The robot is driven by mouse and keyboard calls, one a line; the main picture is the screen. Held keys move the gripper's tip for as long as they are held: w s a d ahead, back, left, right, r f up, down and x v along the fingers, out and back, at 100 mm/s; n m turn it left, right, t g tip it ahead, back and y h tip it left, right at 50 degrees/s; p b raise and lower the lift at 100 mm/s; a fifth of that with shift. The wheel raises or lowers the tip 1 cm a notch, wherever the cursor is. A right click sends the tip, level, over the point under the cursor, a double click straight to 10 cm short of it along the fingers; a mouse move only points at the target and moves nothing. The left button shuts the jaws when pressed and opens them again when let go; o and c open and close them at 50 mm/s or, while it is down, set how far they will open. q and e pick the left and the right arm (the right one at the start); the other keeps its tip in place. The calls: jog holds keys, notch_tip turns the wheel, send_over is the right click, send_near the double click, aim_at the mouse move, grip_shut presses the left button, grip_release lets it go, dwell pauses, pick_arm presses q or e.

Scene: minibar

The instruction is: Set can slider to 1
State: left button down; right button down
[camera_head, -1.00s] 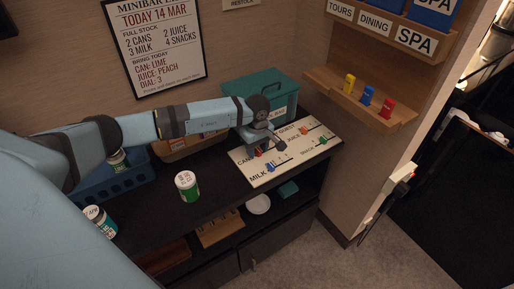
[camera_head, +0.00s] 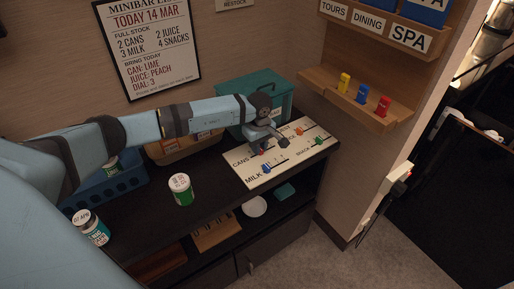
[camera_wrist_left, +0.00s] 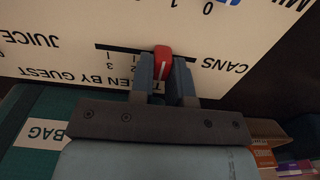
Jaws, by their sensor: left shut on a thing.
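The white slider board (camera_head: 235,156) lies on the dark counter, with labels for cans, milk, juice and snack. My left gripper (camera_head: 262,150) is over its cans row. In the left wrist view my gripper (camera_wrist_left: 164,80) is shut on the red can slider knob (camera_wrist_left: 163,60), one finger on each side. The knob stands partway along its dark track, with the CANS label to its right and printed numbers to its left, upside down. The fingers partly cover the track, so I cannot tell the exact number. In the head view the hand mostly hides this knob. My right gripper is out of view.
The blue milk knob (camera_head: 266,172), orange knob (camera_head: 299,131) and green knob (camera_head: 319,141) are close by on the board. A teal box (camera_head: 284,98) stands behind it. A white and green can (camera_head: 181,190) stands on the counter to the left. A shelf (camera_head: 360,108) is at right.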

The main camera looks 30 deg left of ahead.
pick_arm(q)
jog(key=c, duration=1.2)
grip_release()
jog(key=shift+o, duration=0.6)
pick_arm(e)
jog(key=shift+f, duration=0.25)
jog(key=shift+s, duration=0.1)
pick_arm(q)
notch_tip(320, 180, up, 14)
jog(key=shift+p, duration=0.45)
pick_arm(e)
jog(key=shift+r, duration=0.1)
pick_arm(q)
jog(key=shift+f, duration=0.1)
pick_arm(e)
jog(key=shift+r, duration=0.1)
